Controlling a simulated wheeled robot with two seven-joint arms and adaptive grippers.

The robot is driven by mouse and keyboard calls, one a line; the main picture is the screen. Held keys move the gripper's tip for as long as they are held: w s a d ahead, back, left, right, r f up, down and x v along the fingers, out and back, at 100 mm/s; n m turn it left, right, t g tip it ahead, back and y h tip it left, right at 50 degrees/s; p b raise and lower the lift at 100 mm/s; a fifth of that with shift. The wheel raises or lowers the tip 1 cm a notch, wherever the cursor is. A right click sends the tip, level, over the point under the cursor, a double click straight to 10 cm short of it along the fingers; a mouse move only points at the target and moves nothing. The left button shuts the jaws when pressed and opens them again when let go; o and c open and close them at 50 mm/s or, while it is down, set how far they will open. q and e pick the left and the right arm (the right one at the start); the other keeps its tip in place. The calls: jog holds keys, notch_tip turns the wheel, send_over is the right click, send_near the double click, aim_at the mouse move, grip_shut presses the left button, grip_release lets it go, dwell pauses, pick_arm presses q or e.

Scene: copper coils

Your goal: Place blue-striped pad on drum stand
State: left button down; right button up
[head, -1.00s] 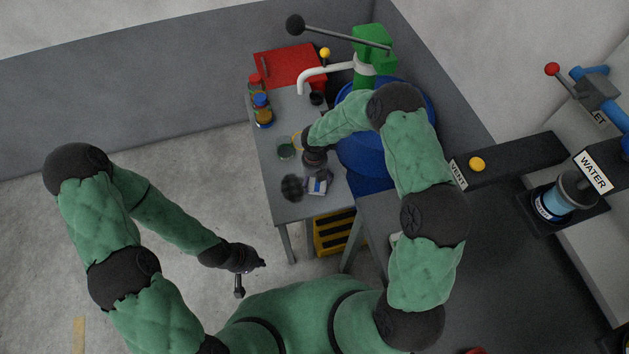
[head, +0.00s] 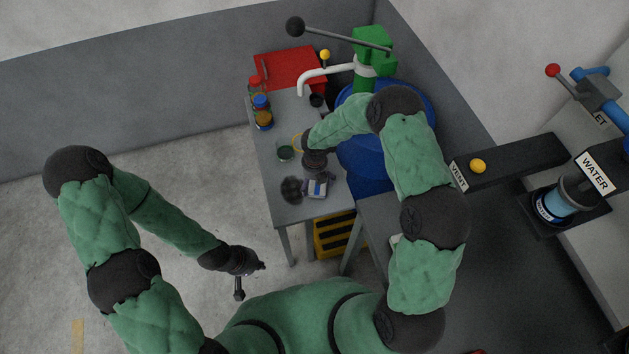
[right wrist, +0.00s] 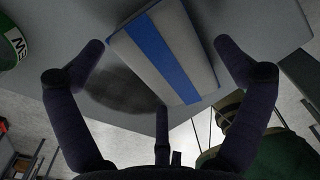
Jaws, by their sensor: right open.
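The blue-striped pad (head: 318,187) lies on the near end of the narrow grey table (head: 290,212). In the right wrist view the pad (right wrist: 165,55) is a pale block with one blue stripe. My right gripper (right wrist: 165,65) is open there, its fingers spread on both sides of the pad, with gaps visible. In the head view my right gripper (head: 316,165) is just behind the pad, partly hidden by its own wrist. My left gripper (head: 250,278) hangs over the floor, away from the table; its jaws are too small to read. I cannot tell which surface is the drum stand.
A dark fuzzy round pad (head: 292,189) lies left of the striped pad. A blue drum (head: 365,155) is right of the table. A yellow-black crate (head: 334,236) is below.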

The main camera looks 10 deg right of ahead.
aim_at(314, 182)
notch_tip(314, 182, up, 12)
jog(key=p, duration=0.4)
jog(key=s+a+f+m, duration=0.1)
jog(key=s+f+m, duration=0.1)
jog(key=m, duration=0.1)
jog(key=s+a+f+m+y, duration=0.1)
jog(key=s+m, duration=0.1)
jog(key=m, duration=0.1)
jog(key=s+a+f+m+y, duration=0.1)
jog(key=s+f+m, duration=0.1)
jog(key=s+m, duration=0.1)
jog(key=shift+s+f+g, duration=0.1)
jog(key=shift+f+g, duration=0.2)
jog(key=s+f+m+t+y, duration=0.1)
jog(key=s+f+m, duration=0.3)
jog(key=s+m, duration=1.2)
jog(key=m+y, duration=0.1)
jog(key=m, duration=0.8)
jog(key=shift+s+a+f, duration=0.15)
jog(key=shift+a+f, duration=0.05)
jog(key=shift+a, duration=0.2)
